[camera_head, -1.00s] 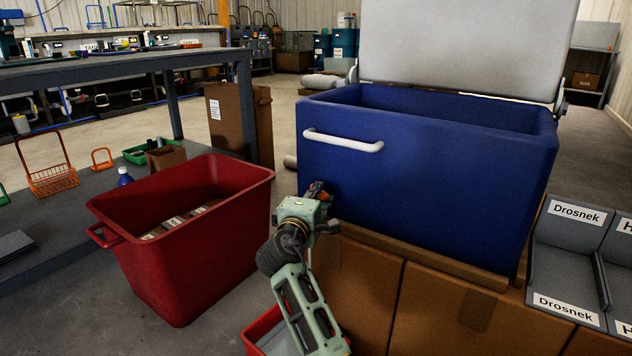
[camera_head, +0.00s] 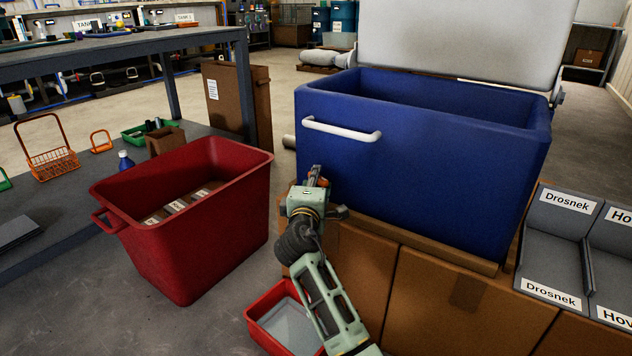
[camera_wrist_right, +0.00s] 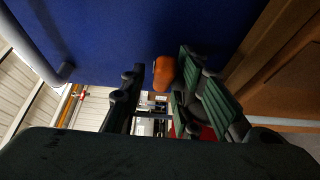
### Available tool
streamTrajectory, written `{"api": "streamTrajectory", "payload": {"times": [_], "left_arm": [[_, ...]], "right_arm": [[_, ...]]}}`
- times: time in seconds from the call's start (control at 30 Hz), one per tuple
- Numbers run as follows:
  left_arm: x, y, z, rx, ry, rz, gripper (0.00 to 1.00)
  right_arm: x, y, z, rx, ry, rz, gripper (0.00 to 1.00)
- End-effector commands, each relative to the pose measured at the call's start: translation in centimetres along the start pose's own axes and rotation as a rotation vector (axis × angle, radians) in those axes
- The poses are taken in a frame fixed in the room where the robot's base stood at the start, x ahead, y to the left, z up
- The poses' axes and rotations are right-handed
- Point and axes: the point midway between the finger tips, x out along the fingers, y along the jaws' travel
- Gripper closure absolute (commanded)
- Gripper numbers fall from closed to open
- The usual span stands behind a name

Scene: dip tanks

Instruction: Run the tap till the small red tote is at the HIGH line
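The small red tote (camera_head: 256,323) stands on the floor below the blue tank (camera_head: 420,165), partly hidden behind my right arm. A pale grey surface that looks like liquid shows inside it; I cannot make out a HIGH line or a running stream. The tap's orange handle (camera_wrist_right: 163,73) sticks out from the blue wall in the right wrist view; its spout is not clear. My right gripper (camera_head: 316,178) is at the tank's lower left corner. In the right wrist view its fingers (camera_wrist_right: 160,100) are apart, with the orange handle between their tips. My left gripper is out of view.
A large red tote (camera_head: 205,245) holding several boxes stands left of my right arm. Brown boxes (camera_head: 440,300) lie under the blue tank. Grey labelled bins (camera_head: 560,245) stand at the right. A grey bench (camera_head: 120,40) is at the left; floor behind is open.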

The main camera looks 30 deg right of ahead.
Motion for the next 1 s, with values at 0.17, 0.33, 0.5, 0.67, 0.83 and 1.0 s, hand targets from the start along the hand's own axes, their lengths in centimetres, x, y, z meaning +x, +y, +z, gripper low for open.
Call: {"api": "streamTrajectory", "payload": {"times": [0.17,0.33,0.5,0.67,0.83,1.0], "left_arm": [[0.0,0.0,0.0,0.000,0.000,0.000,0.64],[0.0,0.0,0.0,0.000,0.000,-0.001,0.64],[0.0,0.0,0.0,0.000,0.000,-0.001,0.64],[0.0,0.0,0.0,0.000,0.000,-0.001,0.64],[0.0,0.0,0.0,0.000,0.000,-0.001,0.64],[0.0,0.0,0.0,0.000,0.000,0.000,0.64]], "right_arm": [[0.0,-0.5,0.1,-0.005,-0.002,-0.009,0.64],[-0.3,-0.6,0.1,-0.006,-0.002,-0.011,0.64],[-2.1,-0.7,0.1,-0.007,-0.002,-0.011,0.64],[-4.7,-0.4,0.0,-0.003,0.000,-0.007,0.64],[-6.9,-0.2,0.0,-0.003,0.000,-0.003,0.64],[-8.0,-0.1,0.0,-0.001,0.000,-0.002,0.64]]}}
